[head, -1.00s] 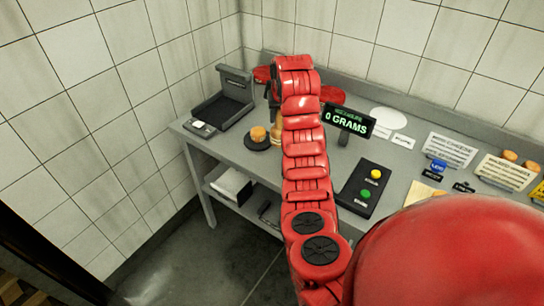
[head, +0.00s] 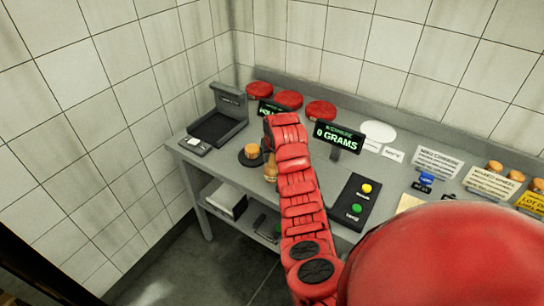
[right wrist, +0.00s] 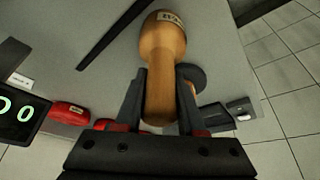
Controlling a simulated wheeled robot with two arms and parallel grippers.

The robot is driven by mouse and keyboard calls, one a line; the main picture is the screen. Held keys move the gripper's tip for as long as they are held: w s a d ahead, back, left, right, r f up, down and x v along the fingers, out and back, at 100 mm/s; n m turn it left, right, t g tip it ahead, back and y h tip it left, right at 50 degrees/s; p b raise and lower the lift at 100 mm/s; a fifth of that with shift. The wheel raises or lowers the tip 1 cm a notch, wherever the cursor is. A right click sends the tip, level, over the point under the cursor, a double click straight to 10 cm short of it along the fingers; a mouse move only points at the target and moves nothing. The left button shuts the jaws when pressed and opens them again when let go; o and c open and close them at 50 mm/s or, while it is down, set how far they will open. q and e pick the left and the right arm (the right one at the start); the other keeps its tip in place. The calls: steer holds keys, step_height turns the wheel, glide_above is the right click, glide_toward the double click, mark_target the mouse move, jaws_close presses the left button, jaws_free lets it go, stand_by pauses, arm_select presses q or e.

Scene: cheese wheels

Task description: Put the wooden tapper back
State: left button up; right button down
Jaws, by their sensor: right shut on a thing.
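The wooden tapper (head: 270,173) is a light brown turned piece with a rounded, labelled end. My right gripper (right wrist: 161,88) is shut on its narrower part, as the right wrist view shows with the tapper (right wrist: 163,50) between the two black fingers. In the head view the tapper shows just left of my red right arm, near the table's front edge. I cannot tell whether it touches the table. My right gripper's fingers are mostly hidden by the arm in the head view. My left gripper is in neither view.
A black round stand (head: 251,158) with a small orange piece is just left of the tapper. A black tray device (head: 216,128) stands at the left. Red wheels (head: 289,99) line the back. A weight display (head: 341,135) and button panel (head: 356,202) are to the right.

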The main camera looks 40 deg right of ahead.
steer(key=c, duration=0.5)
jaws_free()
steer(key=shift+r, duration=0.1)
steer(key=shift+r, duration=0.1)
